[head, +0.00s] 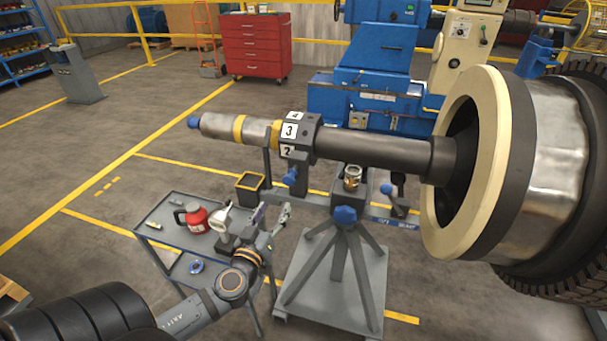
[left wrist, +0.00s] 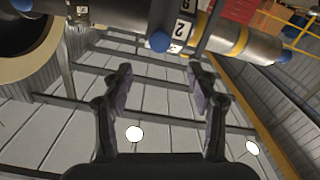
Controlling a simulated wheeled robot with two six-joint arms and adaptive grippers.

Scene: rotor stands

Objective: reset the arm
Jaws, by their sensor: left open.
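My left arm comes in from the lower left in the head view. Its gripper (head: 271,215) is raised beside the grey tool cart, below the rotor shaft (head: 375,148). In the left wrist view the two fingers of my left gripper (left wrist: 160,80) stand wide apart with nothing between them. The rotor shaft (left wrist: 225,40) crosses the top of that view, beyond the fingertips and apart from them. A dark collar (head: 300,135) with white number plates sits around the shaft. My right gripper is not in view.
The grey cart (head: 165,205) holds a red container (head: 194,217) and a blue ring (head: 196,267). A stand (head: 345,217) with splayed legs is under the shaft. A large rotor drum (head: 545,165) fills the right. A red tool chest (head: 256,46) stands behind. Open floor lies left.

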